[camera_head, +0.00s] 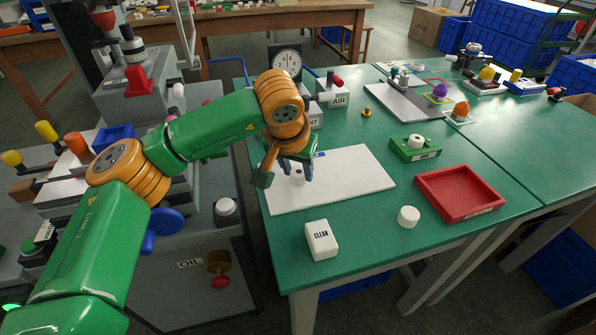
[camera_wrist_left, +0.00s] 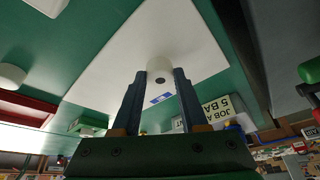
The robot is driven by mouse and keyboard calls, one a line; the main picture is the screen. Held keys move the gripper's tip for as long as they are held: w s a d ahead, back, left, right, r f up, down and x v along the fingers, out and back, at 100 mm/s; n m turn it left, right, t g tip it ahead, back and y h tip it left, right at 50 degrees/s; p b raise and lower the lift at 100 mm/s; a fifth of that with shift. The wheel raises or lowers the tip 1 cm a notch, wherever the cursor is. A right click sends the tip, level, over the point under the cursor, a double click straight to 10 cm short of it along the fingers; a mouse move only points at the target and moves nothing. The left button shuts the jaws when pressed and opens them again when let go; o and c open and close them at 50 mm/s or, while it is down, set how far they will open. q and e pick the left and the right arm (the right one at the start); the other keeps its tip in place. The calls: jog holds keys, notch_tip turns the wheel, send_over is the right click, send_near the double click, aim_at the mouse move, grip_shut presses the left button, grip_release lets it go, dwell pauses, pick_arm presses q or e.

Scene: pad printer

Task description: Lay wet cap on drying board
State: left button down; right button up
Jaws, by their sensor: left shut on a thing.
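My left gripper (camera_head: 301,172) points down over the white drying board (camera_head: 352,178), near its left part. In the left wrist view its two dark fingers (camera_wrist_left: 160,76) are closed on a small white cap (camera_wrist_left: 159,63) with a dark round mark on the side facing the camera. The white board (camera_wrist_left: 110,62) lies behind the cap there. In the head view the cap is mostly hidden by the fingers. I cannot tell whether the cap touches the board. The board has a blue label partly hidden by the gripper. My right gripper is not in view.
A white block marked CLEAN (camera_head: 321,239) stands at the table's front edge. Another white cap (camera_head: 408,215) lies on the green table, left of a red tray (camera_head: 460,193). A green fixture (camera_head: 415,149) holds a white piece. A dial gauge (camera_head: 286,62) stands behind my gripper.

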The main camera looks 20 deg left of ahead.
pick_arm(q)
jog(key=shift+f, duration=0.25)
jog(key=shift+f, duration=0.15)
jog(key=shift+c, duration=2.2)
grip_release()
jog(key=p+v, duration=0.1)
jog(key=v, duration=1.1)
jog(key=shift+r, duration=0.3)
